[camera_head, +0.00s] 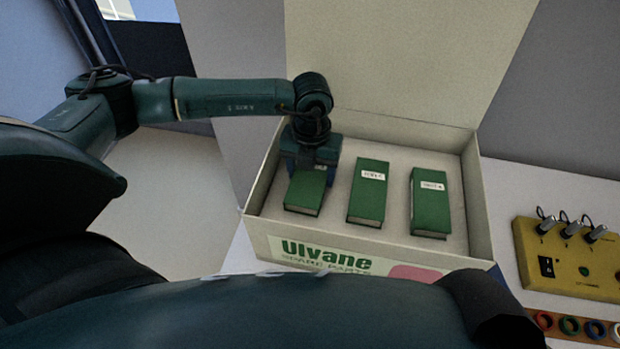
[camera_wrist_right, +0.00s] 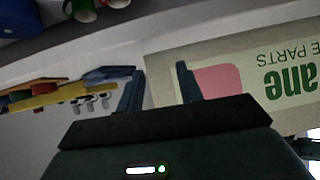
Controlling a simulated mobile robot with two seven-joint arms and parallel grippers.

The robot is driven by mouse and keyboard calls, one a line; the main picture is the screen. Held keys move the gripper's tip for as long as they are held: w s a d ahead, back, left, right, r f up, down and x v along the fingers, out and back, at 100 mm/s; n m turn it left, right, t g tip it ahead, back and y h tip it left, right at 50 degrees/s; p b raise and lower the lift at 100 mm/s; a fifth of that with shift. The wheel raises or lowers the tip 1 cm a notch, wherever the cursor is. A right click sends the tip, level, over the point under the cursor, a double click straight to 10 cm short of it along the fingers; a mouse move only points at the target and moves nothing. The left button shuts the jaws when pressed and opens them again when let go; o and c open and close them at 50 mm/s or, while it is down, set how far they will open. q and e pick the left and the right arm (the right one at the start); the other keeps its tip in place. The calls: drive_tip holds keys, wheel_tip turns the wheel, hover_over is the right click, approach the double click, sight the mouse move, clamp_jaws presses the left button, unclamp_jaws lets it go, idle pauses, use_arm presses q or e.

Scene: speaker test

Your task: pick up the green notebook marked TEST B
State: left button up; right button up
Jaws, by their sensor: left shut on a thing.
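Three green notebooks lie in an open cream box (camera_head: 255,228) in the head view. My left gripper (camera_head: 308,178) reaches down into the box and is shut on the left notebook (camera_head: 304,196). Its label is hidden under the gripper. The middle notebook (camera_head: 367,200) and the right notebook (camera_head: 430,205) carry white labels too small to read surely. The left notebook still appears low in the box; I cannot tell if it touches the floor. My right gripper (camera_wrist_right: 160,86) shows in the right wrist view, fingers apart and empty, near the box's front (camera_wrist_right: 232,55).
The box's raised lid (camera_head: 385,60) stands behind the notebooks. A yellow panel with switches (camera_head: 570,265) lies right of the box, with a strip of coloured rings (camera_head: 580,326) in front. The box walls stand close around the notebooks.

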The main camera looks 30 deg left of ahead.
use_arm(q)
drive_tip(key=shift+c, duration=1.1)
